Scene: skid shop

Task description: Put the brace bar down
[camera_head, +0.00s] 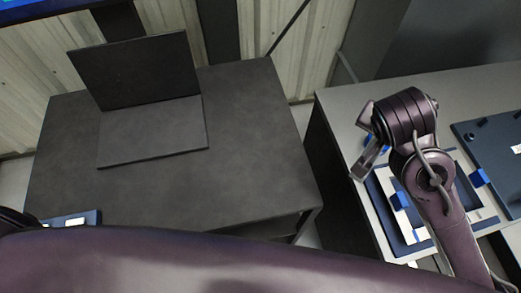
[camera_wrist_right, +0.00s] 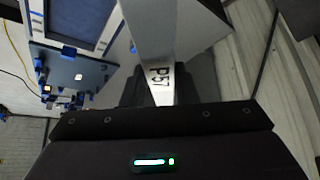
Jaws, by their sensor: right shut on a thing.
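The brace bar (camera_wrist_right: 150,35) is a pale bar marked "P57" that runs up from my right gripper (camera_wrist_right: 156,98) in the right wrist view. The right gripper is shut on it; its fingers are largely hidden there. In the head view my right gripper (camera_head: 368,142) hangs over the left part of the light-topped table, where a narrow grey metal shape shows; I cannot tell there which part is bar and which is finger. The bar appears held above the table, its far end cut off by the wrist frame. My left gripper is out of view.
The light-topped table (camera_head: 340,108) carries a blue-edged frame (camera_head: 400,240) with pale strips and blue blocks, and a dark blue panel (camera_head: 492,150) at right. A dark table (camera_head: 245,130) at left holds an L-shaped black stand (camera_head: 135,70); its right part is clear.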

